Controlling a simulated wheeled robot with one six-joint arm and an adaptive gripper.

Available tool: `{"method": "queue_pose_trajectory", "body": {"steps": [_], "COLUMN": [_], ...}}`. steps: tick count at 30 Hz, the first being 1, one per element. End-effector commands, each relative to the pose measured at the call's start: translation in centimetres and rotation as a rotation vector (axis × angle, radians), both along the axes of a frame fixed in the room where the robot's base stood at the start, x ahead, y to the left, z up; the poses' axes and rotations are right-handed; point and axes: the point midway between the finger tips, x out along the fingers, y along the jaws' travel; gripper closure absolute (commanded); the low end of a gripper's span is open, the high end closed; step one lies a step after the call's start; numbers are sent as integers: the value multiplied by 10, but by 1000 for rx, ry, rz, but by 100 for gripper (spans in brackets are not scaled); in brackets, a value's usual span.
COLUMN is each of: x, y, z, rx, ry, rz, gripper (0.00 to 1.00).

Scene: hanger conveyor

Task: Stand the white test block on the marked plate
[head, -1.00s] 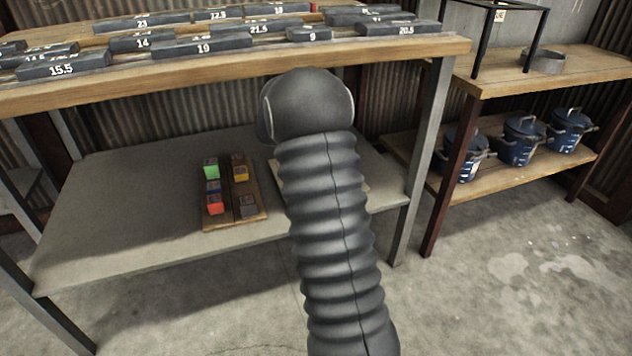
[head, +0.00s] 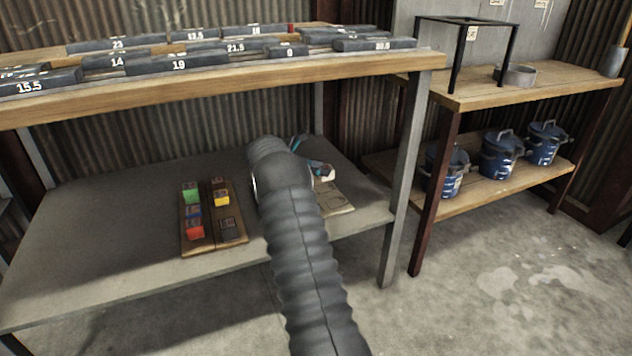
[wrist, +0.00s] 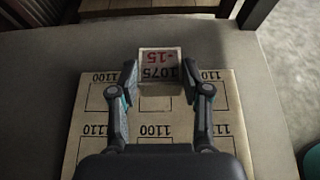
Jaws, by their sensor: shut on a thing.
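My gripper (head: 316,170) is partly hidden behind my arm in the head view, low over the lower shelf. In the wrist view my gripper (wrist: 165,90) has its two fingers on either side of the white test block (wrist: 160,66), which carries "1075" and a red "-15" that read upside down. The block also shows as a small white patch in the head view (head: 326,174). The marked plate (wrist: 76,150) is a tan board with printed rectangles labelled 1100 and 1110. The block overlaps its far edge in the wrist view; I cannot tell whether it touches the plate.
A wooden board (head: 212,241) with green, red, yellow and dark blocks lies left of the plate on the grey shelf (head: 110,235). The upper tabletop (head: 215,83), holding numbered dark bars, overhangs the shelf. A table leg (head: 402,185) stands to the right. Blue pots (head: 500,155) stand farther right.

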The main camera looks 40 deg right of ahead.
Motion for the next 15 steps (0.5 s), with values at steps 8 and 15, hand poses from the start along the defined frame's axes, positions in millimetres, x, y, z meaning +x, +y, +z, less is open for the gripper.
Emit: {"method": "queue_pose_trajectory", "body": {"steps": [8, 15], "x": [12, 12], "y": [2, 2], "z": [-11, -43], "rx": [0, 0], "ry": [1, 2], "rz": [0, 1], "gripper": [92, 92]}}
